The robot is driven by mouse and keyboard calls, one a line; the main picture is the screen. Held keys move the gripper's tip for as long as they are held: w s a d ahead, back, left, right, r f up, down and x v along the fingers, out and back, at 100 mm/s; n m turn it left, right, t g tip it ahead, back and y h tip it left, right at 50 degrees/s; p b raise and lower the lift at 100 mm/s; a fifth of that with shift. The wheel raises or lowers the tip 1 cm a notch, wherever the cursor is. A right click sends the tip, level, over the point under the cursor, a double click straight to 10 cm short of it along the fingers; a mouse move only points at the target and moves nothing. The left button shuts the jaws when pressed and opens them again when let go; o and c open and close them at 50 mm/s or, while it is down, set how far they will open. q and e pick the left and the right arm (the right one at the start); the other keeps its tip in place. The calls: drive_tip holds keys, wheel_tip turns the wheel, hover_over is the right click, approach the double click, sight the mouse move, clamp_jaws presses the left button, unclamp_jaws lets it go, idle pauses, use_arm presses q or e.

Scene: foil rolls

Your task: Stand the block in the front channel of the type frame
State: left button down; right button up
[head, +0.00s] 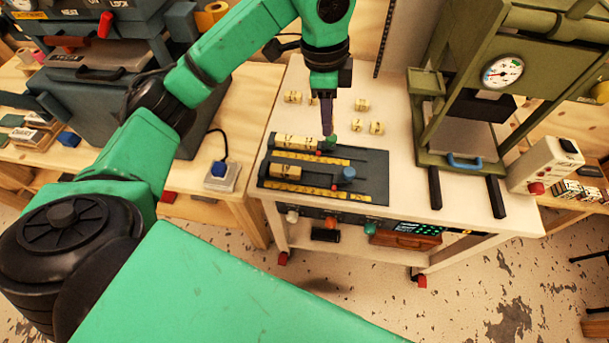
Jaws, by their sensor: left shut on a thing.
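The dark type frame (371,184) lies on the white cart top, with two channels running left to right. Cream blocks (285,172) sit at the left of the front channel, with a blue knob (349,173) to their right. More cream blocks (297,141) sit in the back channel. My left gripper (328,133) points down over the back channel, its tips at a small green knob (331,140). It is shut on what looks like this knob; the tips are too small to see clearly. My right gripper is out of view.
Several loose cream blocks (362,104) stand on the cart top behind the frame. A green press with a gauge (502,71) stands to the right. A grey box with a blue knob (219,171) sits on the left bench.

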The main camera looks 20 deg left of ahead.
sight(325, 180)
use_arm(q)
drive_tip(key=f, duration=0.2)
drive_tip(key=d+f, duration=0.1)
drive_tip(key=shift+s+f+b, duration=0.1)
drive_tip(key=shift+s+b, duration=0.15)
drive_tip(key=shift+b, duration=0.05)
drive_tip(key=f+p, duration=0.2)
drive_tip(key=f, duration=1.4)
drive_tip(key=shift+w, duration=0.2)
drive_tip(key=c, duration=1.1)
unclamp_jaws()
drive_tip(key=shift+f, duration=0.1)
drive_tip(key=o, duration=0.5)
